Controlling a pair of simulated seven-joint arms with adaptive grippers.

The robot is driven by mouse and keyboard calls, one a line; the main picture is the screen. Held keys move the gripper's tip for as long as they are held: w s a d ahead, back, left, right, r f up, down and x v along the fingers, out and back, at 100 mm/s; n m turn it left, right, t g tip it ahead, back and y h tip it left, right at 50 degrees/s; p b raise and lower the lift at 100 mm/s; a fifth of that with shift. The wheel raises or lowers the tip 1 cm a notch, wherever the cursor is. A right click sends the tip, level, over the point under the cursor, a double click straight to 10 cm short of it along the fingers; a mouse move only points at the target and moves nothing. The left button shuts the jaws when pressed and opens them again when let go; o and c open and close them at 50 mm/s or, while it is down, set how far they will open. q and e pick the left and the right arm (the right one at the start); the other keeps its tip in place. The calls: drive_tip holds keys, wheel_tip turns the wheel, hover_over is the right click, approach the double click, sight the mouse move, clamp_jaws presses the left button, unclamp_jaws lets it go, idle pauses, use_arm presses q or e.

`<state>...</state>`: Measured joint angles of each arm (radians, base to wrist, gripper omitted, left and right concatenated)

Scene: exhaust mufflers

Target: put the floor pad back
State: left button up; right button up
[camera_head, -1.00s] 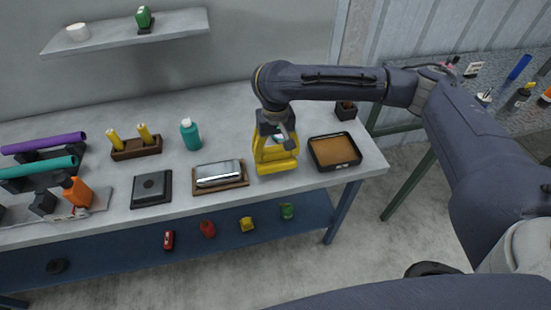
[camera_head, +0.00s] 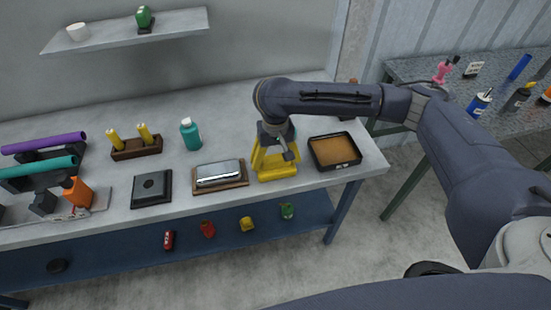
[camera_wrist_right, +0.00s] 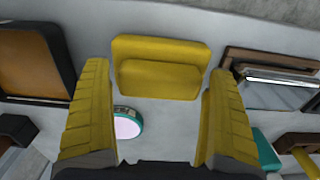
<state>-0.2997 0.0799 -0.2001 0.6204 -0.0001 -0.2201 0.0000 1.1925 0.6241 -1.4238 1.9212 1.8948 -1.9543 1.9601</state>
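My right gripper (camera_head: 275,166) is over the front right of the workbench. In the right wrist view its ribbed yellow fingers (camera_wrist_right: 157,125) stand well apart, with nothing held between them. A yellow stepped block (camera_wrist_right: 160,68) is ahead of the fingertips; in the head view I cannot clearly separate it from the yellow fingers. A black tray with a brown inside (camera_head: 336,152) lies right of the gripper and also shows in the wrist view (camera_wrist_right: 30,60). I cannot tell which thing is the floor pad. My left gripper is out of view.
A silver box on a wooden base (camera_head: 219,176) lies left of the gripper, with a black square block (camera_head: 151,188) beyond. A teal bottle (camera_head: 190,134) and a wooden holder with yellow rods (camera_head: 136,147) stand behind. A teal-rimmed disc (camera_wrist_right: 127,122) lies below the wrist camera.

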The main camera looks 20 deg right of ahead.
sight(275, 157)
drive_tip(key=shift+o, duration=0.6)
drive_tip(key=shift+r, duration=0.1)
wheel_tip(275, 157, up, 12)
idle(0.4)
drive_tip(key=shift+a+r, duration=0.1)
drive_tip(key=shift+a, duration=0.05)
idle(0.3)
